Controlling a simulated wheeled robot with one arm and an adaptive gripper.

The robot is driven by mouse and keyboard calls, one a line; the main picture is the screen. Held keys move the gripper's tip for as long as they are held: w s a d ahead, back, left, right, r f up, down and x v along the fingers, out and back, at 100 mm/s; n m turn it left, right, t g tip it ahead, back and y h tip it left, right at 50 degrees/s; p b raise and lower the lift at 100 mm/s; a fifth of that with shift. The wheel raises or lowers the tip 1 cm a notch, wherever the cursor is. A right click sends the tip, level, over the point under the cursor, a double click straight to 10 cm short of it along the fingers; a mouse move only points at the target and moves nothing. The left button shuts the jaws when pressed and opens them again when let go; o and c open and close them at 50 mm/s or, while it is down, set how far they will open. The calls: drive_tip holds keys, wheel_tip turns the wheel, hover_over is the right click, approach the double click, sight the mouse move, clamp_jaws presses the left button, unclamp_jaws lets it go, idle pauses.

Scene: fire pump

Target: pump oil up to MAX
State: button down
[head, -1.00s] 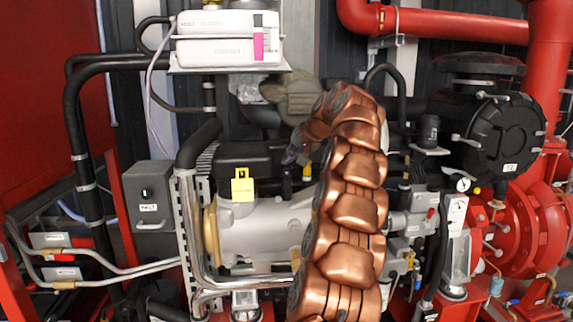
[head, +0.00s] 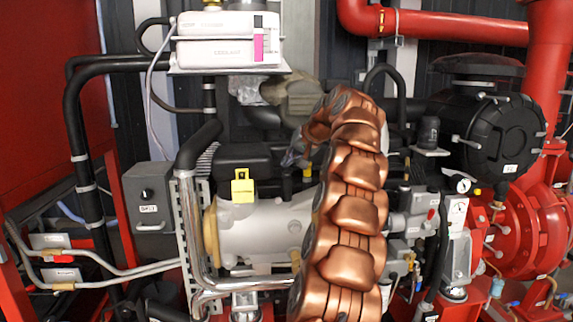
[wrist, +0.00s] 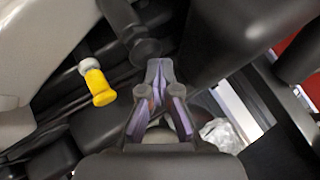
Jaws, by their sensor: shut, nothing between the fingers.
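My gripper (wrist: 158,72) is shut and empty, with its purple-lined fingers together in the wrist view. In the head view its end (head: 294,157) shows only partly, left of my copper arm and above the grey engine block. A yellow handle with a grey end (wrist: 99,86) lies left of the fingers in the wrist view, apart from them. A white tank (head: 215,50) at the top of the head view carries an upright gauge strip (head: 259,47) with a pink column. The strip's marks are too small to read. I cannot tell which part pumps oil.
The grey engine block (head: 262,232) has a yellow tag (head: 242,186) on top. Black hoses and bright pipes run along its left. Red pipework (head: 520,225) and a large black housing (head: 500,133) stand at the right. A dark cylinder (wrist: 225,40) crowds the fingers' right side.

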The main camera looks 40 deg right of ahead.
sight(289, 168)
drive_tip(key=shift+r+p, duration=1.1)
drive_tip(key=shift+r, duration=0.2)
wheel_tip(289, 168, up, 5)
drive_tip(key=p, duration=0.4)
drive_tip(key=shift+p, duration=0.35)
idle(1.2)
